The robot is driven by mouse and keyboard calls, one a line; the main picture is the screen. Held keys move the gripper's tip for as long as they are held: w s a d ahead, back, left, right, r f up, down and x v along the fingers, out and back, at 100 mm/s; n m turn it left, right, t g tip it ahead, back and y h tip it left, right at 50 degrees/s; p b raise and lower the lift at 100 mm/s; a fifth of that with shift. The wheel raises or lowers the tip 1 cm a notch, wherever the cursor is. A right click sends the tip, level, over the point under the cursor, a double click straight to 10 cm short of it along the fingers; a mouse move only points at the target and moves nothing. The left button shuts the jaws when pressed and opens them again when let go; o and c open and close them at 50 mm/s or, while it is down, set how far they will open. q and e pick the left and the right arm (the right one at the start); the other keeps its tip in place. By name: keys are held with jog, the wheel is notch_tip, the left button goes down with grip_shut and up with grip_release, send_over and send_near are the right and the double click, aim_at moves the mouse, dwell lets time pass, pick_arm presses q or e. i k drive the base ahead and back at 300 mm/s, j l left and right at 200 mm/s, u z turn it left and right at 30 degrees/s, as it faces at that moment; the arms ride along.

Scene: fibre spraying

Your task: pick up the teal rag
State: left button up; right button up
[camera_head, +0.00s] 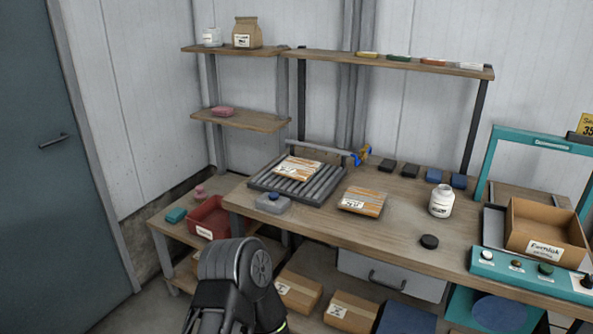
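A small teal folded rag (176,215) lies on the low wooden side table (160,233) at the left, just left of a red bin (208,217). It looks flat and uncovered. One of my arms reaches up from the bottom edge, right of and nearer than the rag, and its dark links hide part of the low table and floor. No gripper fingers show for either arm.
The workbench (400,225) right of the side table bears a roller rack (300,178), packages, a white jar (441,201) and a cardboard box (545,230). Shelves (240,119) stand behind. Several boxes sit under the bench. Floor at the left, by the door, is clear.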

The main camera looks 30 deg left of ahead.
aim_at(177, 213)
jog(key=u, duration=1.7)
